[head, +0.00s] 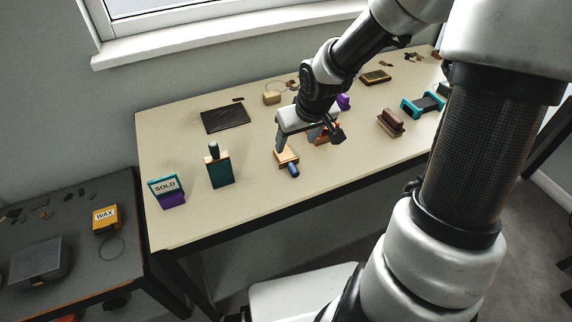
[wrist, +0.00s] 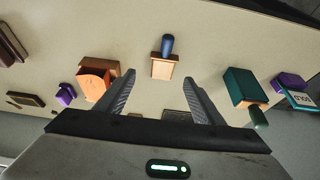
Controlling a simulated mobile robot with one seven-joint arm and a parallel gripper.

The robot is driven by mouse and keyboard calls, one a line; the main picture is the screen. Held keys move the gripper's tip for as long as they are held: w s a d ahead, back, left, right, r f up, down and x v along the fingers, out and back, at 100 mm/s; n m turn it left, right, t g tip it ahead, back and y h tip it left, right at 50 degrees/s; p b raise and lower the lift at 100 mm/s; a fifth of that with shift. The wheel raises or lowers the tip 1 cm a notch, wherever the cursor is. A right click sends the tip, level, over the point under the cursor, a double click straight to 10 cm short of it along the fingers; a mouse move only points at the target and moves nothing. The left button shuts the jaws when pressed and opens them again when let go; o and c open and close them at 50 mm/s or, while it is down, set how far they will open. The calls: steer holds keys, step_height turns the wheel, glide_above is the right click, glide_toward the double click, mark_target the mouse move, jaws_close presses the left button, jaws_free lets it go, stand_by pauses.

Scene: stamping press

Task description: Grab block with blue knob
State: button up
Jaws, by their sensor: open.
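The block with the blue knob (head: 287,156) lies on the beige table near its front middle. Its body is orange-tan wood, and the dark blue knob (head: 293,170) points toward the front edge. In the wrist view the block (wrist: 164,68) shows ahead of the fingertips, centred between them, with the blue knob (wrist: 167,44) on its far side. My gripper (head: 307,145) is above the table close to the block, open and empty. The fingers also show in the wrist view (wrist: 158,82), spread apart and not seen touching the block.
A teal block with a dark knob (head: 219,170) and a SOLD stamp (head: 167,190) stand to the left. An orange block (wrist: 98,78) is close beside my gripper. A dark pad (head: 226,119) lies behind. The table front (head: 240,215) is clear.

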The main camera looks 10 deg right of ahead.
mark_target(287, 156)
steer(key=b+x, duration=0.1)
steer(key=x, duration=0.3)
steer(key=shift+f, duration=0.15)
steer(key=b+x, duration=0.1)
steer(key=x, duration=0.1)
steer(key=a+b+x, duration=0.1)
steer(key=b+x, duration=0.1)
steer(key=shift+f, duration=0.2)
steer(key=shift+w+f, duration=0.25)
steer(key=c, duration=1.1)
steer(key=shift+c, duration=0.2)
steer(key=shift+r, duration=0.1)
